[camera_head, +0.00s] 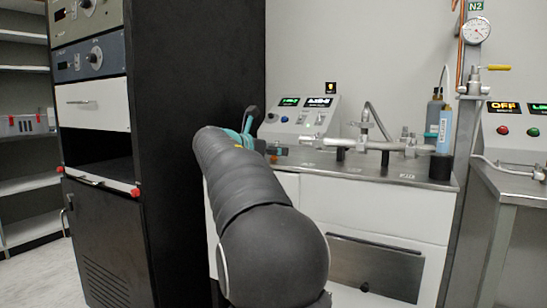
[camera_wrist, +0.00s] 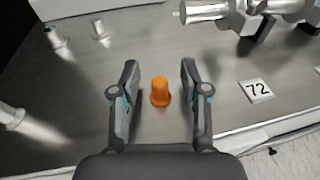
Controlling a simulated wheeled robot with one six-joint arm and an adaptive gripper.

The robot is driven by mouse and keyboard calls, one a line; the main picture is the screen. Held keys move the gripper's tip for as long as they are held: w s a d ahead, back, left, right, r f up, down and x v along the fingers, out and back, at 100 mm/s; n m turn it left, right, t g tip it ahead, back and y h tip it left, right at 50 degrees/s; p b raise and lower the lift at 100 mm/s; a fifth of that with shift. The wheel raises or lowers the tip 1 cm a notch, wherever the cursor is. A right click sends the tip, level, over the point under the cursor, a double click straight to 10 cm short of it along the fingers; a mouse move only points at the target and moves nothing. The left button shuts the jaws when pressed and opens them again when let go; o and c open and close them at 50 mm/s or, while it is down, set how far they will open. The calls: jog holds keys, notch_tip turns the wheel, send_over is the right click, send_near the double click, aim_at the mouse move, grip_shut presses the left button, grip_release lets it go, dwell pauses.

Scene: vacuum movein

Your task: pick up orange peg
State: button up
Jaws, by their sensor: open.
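The orange peg (camera_wrist: 160,92) stands on the grey metal bench top, seen in the wrist view. It has a wider base and a narrower top. My gripper (camera_wrist: 158,76) is open, with one finger to the left of the peg and one to the right. There is a gap between the peg and each finger, and neither appears to touch it. In the head view my arm reaches to the bench and hides most of the gripper. A small orange spot (camera_head: 273,158) shows just right of the arm's end; I cannot tell if it is the peg.
A number plate reading 72 (camera_wrist: 258,90) lies right of the gripper. Metal pipe fittings (camera_wrist: 205,12) stand at the upper right, and a metal cylinder (camera_wrist: 12,115) is at the left. A tall black cabinet (camera_head: 200,60) stands left of my arm. A control box (camera_head: 300,118) sits behind.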

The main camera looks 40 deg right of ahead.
jog(key=shift+c, duration=0.2)
grip_shut()
jog(key=shift+r, duration=0.1)
